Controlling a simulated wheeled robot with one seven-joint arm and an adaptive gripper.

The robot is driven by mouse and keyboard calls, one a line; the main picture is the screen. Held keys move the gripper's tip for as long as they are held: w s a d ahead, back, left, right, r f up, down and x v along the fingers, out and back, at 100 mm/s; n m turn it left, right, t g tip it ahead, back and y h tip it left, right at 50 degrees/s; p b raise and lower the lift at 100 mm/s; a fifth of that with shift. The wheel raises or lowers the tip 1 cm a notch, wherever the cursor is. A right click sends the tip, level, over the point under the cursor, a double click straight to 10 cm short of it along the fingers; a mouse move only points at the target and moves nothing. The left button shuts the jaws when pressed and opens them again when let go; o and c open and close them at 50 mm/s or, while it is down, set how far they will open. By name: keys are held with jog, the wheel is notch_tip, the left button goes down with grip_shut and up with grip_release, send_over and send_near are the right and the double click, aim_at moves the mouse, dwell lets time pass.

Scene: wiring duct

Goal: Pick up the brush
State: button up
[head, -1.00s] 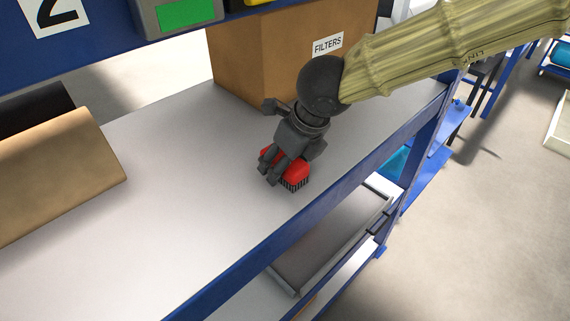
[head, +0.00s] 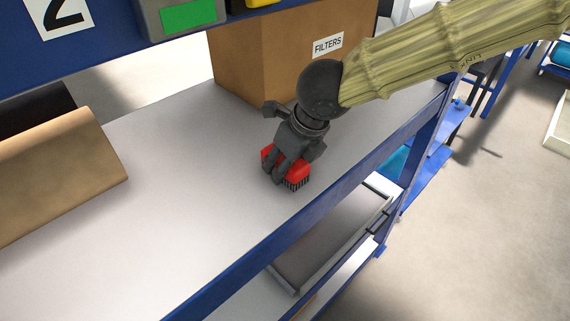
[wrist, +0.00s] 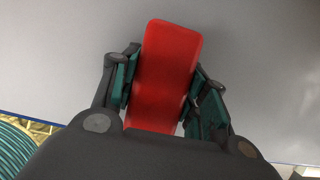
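The brush (head: 299,172) has a red body and black bristles and lies on the grey shelf (head: 190,190), near its front edge. My gripper (head: 276,172) is over the brush, pointing down. In the wrist view the red top of the brush (wrist: 168,62) runs between the two green-padded fingers of my gripper (wrist: 164,88). The pads sit against its two long sides, and the gripper is shut on it. The brush looks to be still at shelf level. Its near end is hidden behind the gripper's body.
A cardboard box labelled FILTERS (head: 285,50) stands behind my gripper. A brown cardboard piece (head: 60,170) lies at the left. A blue rail (head: 300,215) edges the shelf in front. A bin with a green label (head: 185,18) is above. The middle of the shelf is clear.

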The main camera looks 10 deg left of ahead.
jog(key=shift+c, duration=1.1)
jog(key=shift+r, duration=0.1)
jog(key=shift+r, duration=0.25)
notch_tip(320, 180, up, 3)
jog(key=shift+r+b, duration=0.1)
jog(key=shift+b, duration=0.6)
jog(key=s+d+r+b, duration=0.1)
jog(key=s+d+b, duration=0.1)
jog(key=s, duration=0.5)
jog(key=s+d+b, duration=0.2)
jog(key=s, duration=0.6)
jog(key=shift+s+d+r, duration=0.2)
jog(key=shift+r, duration=0.15)
